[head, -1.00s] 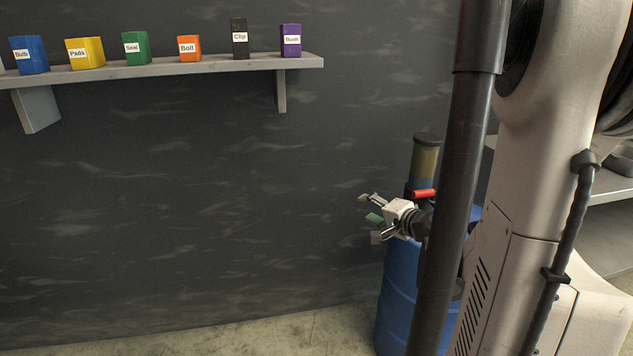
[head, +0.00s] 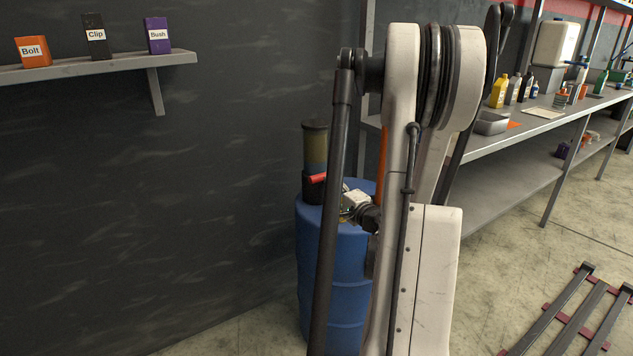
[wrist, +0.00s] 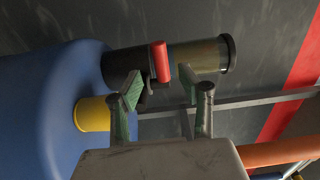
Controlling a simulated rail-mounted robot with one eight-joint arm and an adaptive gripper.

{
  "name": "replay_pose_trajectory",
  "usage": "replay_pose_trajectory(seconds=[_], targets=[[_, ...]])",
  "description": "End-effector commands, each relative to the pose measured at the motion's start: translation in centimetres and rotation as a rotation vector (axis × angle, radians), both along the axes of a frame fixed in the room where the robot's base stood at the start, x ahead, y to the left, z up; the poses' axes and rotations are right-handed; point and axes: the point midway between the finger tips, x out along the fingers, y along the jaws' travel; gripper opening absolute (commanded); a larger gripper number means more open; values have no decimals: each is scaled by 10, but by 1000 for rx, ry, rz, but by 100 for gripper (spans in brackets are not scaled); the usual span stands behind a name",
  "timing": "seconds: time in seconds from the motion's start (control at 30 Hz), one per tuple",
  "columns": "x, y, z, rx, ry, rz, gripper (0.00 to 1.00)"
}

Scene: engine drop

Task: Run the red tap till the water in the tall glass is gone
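The tall glass (head: 316,148) stands upright on the blue drum (head: 338,265). It is a dark-capped cylinder, olive above with a thin bluish band low down. The red tap (head: 318,178) sticks out at its base. In the wrist view the glass (wrist: 203,55) lies sideways, with the red tap handle (wrist: 160,62) across its lower end. My gripper (wrist: 160,88) is open and empty. Its green-padded fingers are spread apart, with the red handle showing beyond the gap. In the head view my gripper (head: 348,203) is just right of the tap, partly hidden by my arm.
A yellow cylinder (wrist: 92,114) stands on the drum beside my gripper. An orange pole (wrist: 275,152) is near the drum. A wall shelf (head: 100,68) holds labelled boxes at left. A workbench (head: 540,125) with bottles is at right. A dark frame (head: 570,320) lies on the floor.

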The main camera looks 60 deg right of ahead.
Motion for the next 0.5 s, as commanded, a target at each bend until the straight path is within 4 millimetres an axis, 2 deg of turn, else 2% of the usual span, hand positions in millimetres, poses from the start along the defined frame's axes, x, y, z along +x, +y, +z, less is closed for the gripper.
replay_pose_trajectory(seconds=[0.2, 0.5], targets=[[39, -15, -1, 0, 0, 3, 38], [70, -29, 0, -1, 0, 1, 38]])
